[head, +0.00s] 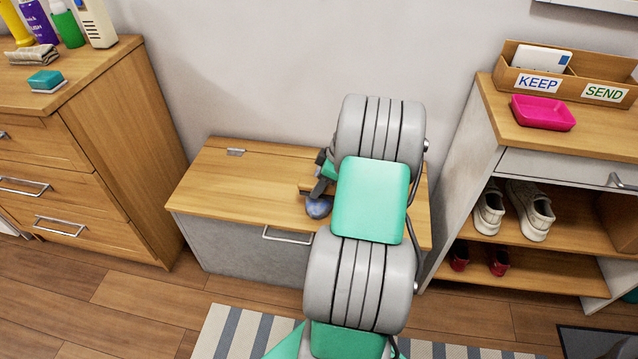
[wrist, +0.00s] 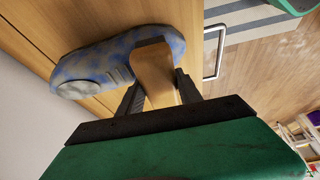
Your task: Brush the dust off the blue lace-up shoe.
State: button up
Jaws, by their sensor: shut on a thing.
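The blue lace-up shoe (wrist: 95,66) lies on the wooden bench top in the wrist view, its blue mottled with grey, dusty-looking patches. In the head view only its bluish end (head: 319,207) shows; my arm hides the rest. My gripper (wrist: 160,88) is shut on a brown wooden brush (wrist: 153,72). The brush's end overlaps the right part of the shoe in the wrist view; its bristles are hidden, so I cannot tell whether they touch. In the head view my gripper (head: 322,178) is just above the shoe, mostly behind my arm.
The bench (head: 240,185) stands against the wall, its left top clear. A drawer chest (head: 120,110) with bottles and a sponge (head: 44,80) is at left. A shoe shelf (head: 490,150) at right bears a pink tray (head: 543,112) and a letter box (head: 590,88). A striped rug (head: 240,332) lies in front.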

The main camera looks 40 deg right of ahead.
jog(key=shift+f+b, duration=0.35)
jog(key=shift+f, duration=0.2)
